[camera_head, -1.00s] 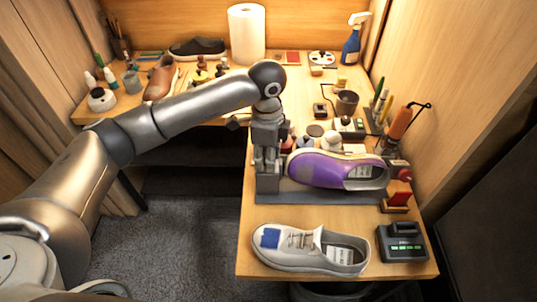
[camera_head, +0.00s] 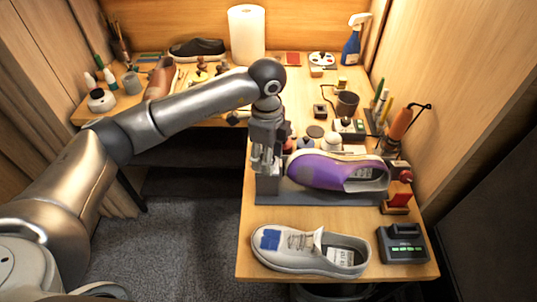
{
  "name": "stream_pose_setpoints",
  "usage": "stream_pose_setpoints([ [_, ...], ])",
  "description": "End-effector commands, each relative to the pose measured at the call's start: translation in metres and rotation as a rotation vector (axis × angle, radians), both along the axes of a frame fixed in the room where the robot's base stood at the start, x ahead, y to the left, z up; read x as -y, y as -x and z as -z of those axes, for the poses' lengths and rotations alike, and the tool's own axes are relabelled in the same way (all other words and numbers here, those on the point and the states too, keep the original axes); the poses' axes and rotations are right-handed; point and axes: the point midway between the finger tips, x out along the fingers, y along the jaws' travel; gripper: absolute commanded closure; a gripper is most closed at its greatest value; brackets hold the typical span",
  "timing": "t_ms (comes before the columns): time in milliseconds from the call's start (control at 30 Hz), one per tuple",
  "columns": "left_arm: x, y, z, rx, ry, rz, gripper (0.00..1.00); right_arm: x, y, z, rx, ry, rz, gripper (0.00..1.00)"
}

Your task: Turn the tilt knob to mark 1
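My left gripper (camera_head: 262,166) points down just above this block, left of the sneaker's toe. Its fingertips are small and partly merge with the block, so their gap and any contact are unclear. I cannot make out the tilt knob or its marks for certain. A red round part (camera_head: 405,176) shows beyond the stand's right end. My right gripper is out of view.
A white sneaker (camera_head: 305,247) with a blue patch lies in front of the stand, beside a black device with green lights (camera_head: 403,244). The floor left of the table is clear.

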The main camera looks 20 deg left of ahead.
Motion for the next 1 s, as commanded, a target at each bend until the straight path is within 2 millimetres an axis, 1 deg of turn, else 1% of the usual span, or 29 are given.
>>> stream_pose_setpoints([
  [33, 0.000, 0.000, -0.007, 0.001, 0.001, 0.000, 0.54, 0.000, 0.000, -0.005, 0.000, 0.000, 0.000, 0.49],
  [100, 0.000, 0.000, -0.013, 0.002, 0.001, 0.000, 0.54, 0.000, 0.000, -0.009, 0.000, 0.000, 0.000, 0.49],
  [500, 0.000, 0.000, -0.044, 0.001, 0.000, 0.000, 0.54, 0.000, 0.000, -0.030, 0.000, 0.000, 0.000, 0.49],
  [1000, 0.000, 0.000, -0.045, 0.000, 0.000, 0.000, 0.54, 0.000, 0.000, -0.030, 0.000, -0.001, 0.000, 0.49],
])
